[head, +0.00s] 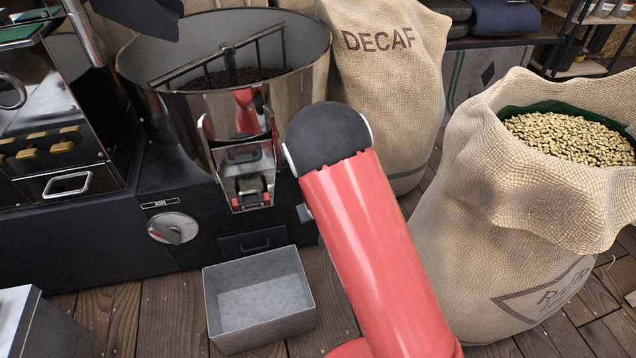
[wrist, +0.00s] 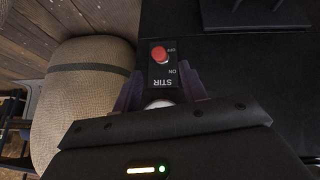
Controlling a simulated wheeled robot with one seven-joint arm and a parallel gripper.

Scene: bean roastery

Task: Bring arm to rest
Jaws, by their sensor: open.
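My red arm (head: 370,250) reaches up across the middle of the head view, with its dark rounded joint in front of the roaster. My gripper does not show there. In the wrist view my gripper (wrist: 161,84) is open, its two purplish fingers apart with nothing seen held between them. A black switch plate marked STIR (wrist: 163,76), with a red button (wrist: 159,54), lies just beyond the fingertips and appears upside down. Whether the fingers touch it I cannot tell.
A steel cooling drum (head: 215,115) stands behind my arm. A grey metal bin (head: 260,303) sits on the plank floor below it. A DECAF sack (head: 395,75) stands behind, and an open sack of pale beans (head: 500,210) is close on the right.

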